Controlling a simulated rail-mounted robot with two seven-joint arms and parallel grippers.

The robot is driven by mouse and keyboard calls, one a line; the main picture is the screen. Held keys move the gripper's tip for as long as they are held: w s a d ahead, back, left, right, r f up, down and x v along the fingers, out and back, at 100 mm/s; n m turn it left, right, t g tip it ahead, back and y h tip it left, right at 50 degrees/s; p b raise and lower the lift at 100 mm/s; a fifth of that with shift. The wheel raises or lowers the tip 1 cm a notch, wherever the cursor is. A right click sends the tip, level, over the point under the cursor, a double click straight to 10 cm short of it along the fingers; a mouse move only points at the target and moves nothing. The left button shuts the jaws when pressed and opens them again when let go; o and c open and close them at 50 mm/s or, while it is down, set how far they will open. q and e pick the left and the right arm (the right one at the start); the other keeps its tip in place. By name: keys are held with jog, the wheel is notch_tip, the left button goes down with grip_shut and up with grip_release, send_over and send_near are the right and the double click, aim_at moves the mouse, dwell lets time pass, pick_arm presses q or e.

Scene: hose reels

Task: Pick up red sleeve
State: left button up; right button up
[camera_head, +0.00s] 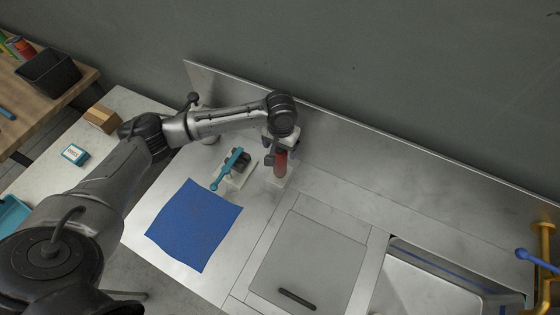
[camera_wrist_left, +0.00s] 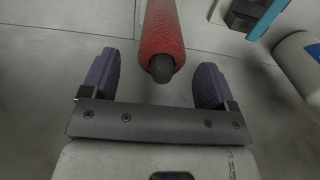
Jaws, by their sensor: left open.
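The red sleeve (camera_head: 281,165) stands in the head view on a small pale base on the metal counter, beside a teal-handled device (camera_head: 232,168). My left gripper (camera_head: 272,152) is at the sleeve's upper part and partly hides it. In the left wrist view the red sleeve (camera_wrist_left: 164,38) reaches in from the top edge, with a dark rounded end sticking out toward me. My left gripper (camera_wrist_left: 156,82) is open there, its purple-grey finger pads on either side of the sleeve's line. No pad visibly touches the sleeve. My right gripper is not in view.
A blue cloth (camera_head: 194,224) lies left of a flat grey cover (camera_head: 308,262). A sink (camera_head: 440,285) and a yellow fixture (camera_head: 544,262) are at the right. A raised back panel (camera_head: 400,188) runs behind the counter. A white cylinder (camera_wrist_left: 302,62) shows at the wrist view's right.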

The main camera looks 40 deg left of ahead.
aim_at(280, 154)
pick_arm(q)
jog(key=shift+s+f, duration=0.2)
jog(key=shift+f, duration=1.6)
jog(key=c, duration=1.2)
jog(key=shift+c, duration=0.2)
